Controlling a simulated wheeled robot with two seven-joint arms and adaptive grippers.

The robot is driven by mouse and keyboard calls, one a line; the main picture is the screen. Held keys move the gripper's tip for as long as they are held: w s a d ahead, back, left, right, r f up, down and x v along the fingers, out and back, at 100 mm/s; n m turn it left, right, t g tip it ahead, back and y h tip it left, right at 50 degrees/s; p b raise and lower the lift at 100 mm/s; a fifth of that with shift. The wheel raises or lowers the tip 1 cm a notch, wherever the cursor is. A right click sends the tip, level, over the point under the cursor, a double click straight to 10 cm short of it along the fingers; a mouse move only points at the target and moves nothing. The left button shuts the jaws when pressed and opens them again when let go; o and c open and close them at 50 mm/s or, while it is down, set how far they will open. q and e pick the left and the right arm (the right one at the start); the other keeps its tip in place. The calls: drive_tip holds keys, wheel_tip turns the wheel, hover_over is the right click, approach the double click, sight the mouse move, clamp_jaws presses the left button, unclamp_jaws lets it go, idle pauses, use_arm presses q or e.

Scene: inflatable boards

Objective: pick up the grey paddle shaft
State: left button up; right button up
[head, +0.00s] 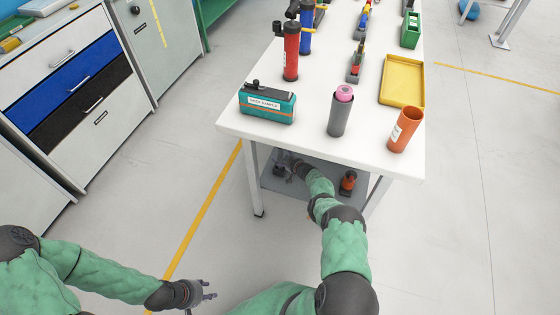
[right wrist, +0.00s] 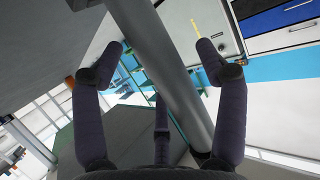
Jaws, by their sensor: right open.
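A smooth round grey tube (right wrist: 160,62), which looks like the grey paddle shaft, crosses the right wrist view at a slant. It passes between the spread fingers of my right gripper (right wrist: 162,60), which is open; I cannot tell whether any finger touches it. In the head view my right gripper (head: 287,167) reaches under the near edge of the table, partly hidden by the tabletop, so the shaft cannot be made out clearly there. My left gripper (head: 203,293) is open and empty, low over the floor at the bottom.
The white table (head: 300,132) carries a teal case (head: 267,108), a red pump (head: 291,58), a grey cup with a pink roll (head: 338,118), an orange cup (head: 404,135) and a yellow tray (head: 402,92). An orange-and-black item (head: 347,184) is on the lower shelf. Drawers (head: 95,110) stand left.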

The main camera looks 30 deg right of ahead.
drive_tip(key=shift+w+f, duration=0.1)
drive_tip(key=shift+w, duration=0.25)
drive_tip(key=c, duration=1.4)
drive_tip(key=shift+o, duration=0.2)
